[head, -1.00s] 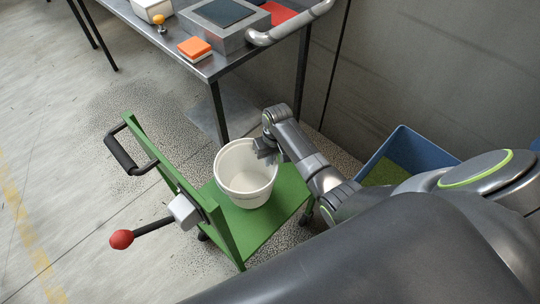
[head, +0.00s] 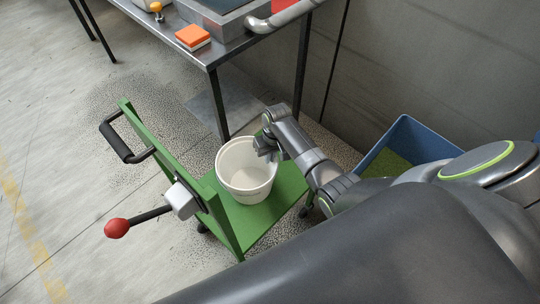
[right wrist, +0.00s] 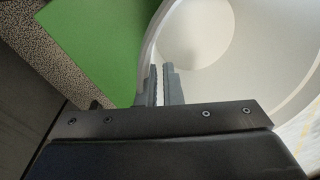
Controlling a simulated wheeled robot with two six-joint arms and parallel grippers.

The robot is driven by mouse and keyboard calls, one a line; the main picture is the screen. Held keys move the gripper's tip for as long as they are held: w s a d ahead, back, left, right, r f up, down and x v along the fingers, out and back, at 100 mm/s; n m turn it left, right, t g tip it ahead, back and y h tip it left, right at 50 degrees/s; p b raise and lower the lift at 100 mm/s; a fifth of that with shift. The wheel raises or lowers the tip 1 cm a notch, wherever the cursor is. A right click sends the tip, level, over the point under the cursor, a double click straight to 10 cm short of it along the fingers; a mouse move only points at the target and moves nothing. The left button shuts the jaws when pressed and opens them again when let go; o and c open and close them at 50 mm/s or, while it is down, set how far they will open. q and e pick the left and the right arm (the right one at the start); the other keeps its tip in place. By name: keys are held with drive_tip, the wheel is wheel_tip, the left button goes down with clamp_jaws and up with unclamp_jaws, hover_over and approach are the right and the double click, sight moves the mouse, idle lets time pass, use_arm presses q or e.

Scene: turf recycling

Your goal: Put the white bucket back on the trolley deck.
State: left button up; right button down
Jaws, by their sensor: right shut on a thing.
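The white bucket (head: 245,172) is upright and empty over the green trolley deck (head: 262,222) in the head view. Its base appears to be on the deck, though a small gap cannot be ruled out. My right gripper (head: 268,152) is shut on the bucket's rim at its right side. In the right wrist view, the two fingers (right wrist: 163,86) pinch the bucket wall (right wrist: 290,88), one inside and one outside. The green deck (right wrist: 95,45) shows beside the bucket. My left gripper is not in view.
The trolley's upright green end has a black handle (head: 128,143) and a red-knobbed lever (head: 117,228). A steel table (head: 214,60) with an orange block (head: 192,37) stands behind. A blue bin (head: 405,145) is at the right, by the wall.

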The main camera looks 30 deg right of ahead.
drive_tip(key=shift+f, duration=0.25)
drive_tip(key=c, duration=1.2)
unclamp_jaws()
drive_tip(key=r+p, duration=0.1)
drive_tip(key=r, duration=0.4)
drive_tip(key=d+r+p, duration=0.1)
drive_tip(key=r, duration=0.5)
drive_tip(key=r+p, duration=0.1)
drive_tip(key=r, duration=0.5)
drive_tip(key=shift+s+d+r, duration=0.1)
drive_tip(key=shift+d+r, duration=0.05)
drive_tip(key=shift+d, duration=0.25)
